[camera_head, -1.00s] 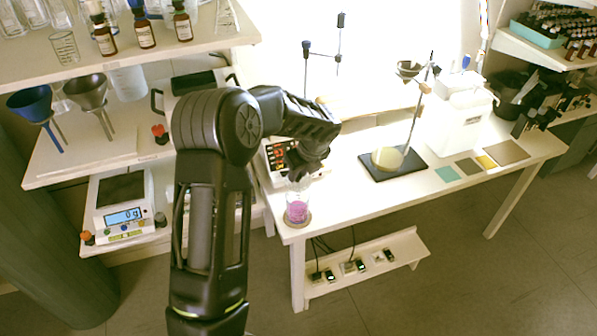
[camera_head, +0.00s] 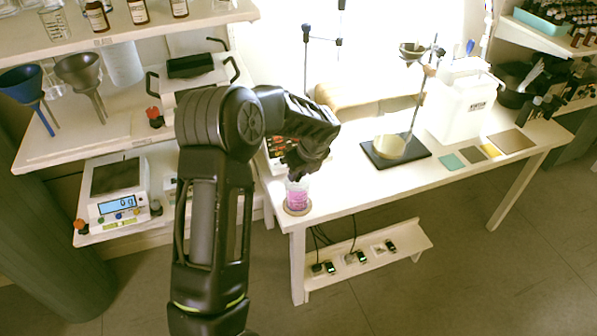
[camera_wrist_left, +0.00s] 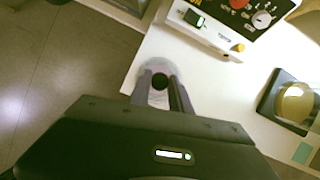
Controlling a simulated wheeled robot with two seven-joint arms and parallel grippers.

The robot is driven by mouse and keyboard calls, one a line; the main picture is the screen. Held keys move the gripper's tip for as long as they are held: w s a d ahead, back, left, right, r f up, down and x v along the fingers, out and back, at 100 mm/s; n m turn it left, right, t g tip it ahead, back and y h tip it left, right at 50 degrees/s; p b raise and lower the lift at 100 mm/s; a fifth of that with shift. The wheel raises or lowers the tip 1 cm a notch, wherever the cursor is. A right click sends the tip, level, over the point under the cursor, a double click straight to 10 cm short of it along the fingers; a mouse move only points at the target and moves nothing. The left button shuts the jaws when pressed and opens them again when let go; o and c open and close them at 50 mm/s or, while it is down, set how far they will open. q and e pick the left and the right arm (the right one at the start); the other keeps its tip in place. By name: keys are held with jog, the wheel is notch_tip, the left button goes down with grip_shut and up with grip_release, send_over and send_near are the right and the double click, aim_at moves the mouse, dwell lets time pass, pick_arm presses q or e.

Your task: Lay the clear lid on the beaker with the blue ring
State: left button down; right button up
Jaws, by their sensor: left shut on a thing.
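A clear beaker (camera_head: 298,197) with pink-purple contents stands upright on a round tan coaster (camera_head: 292,211) near the table's front left corner. I cannot make out a blue ring on it. My left gripper (camera_head: 298,177) is directly over the beaker, pointing down. In the left wrist view, the left gripper (camera_wrist_left: 161,88) is shut on a dark round knob, with a pale round outline around the fingertips. I take the knob to be that of the clear lid (camera_wrist_left: 160,80). Whether the lid touches the beaker's rim cannot be told. My right gripper is not in view.
A device with red and black controls (camera_wrist_left: 245,15) stands just behind the beaker. A black stand base (camera_head: 372,160) with a round yellowish dish (camera_head: 389,147) is to the right, with a white container (camera_head: 462,105) beyond it. The table front between is clear.

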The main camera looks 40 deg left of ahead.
pick_arm(q)
jog(key=c, duration=1.1)
grip_release()
jog(key=b+v, duration=0.1)
jog(key=v, duration=0.6)
jog(key=shift+d+r, duration=0.15)
jog(key=shift+r, duration=0.2)
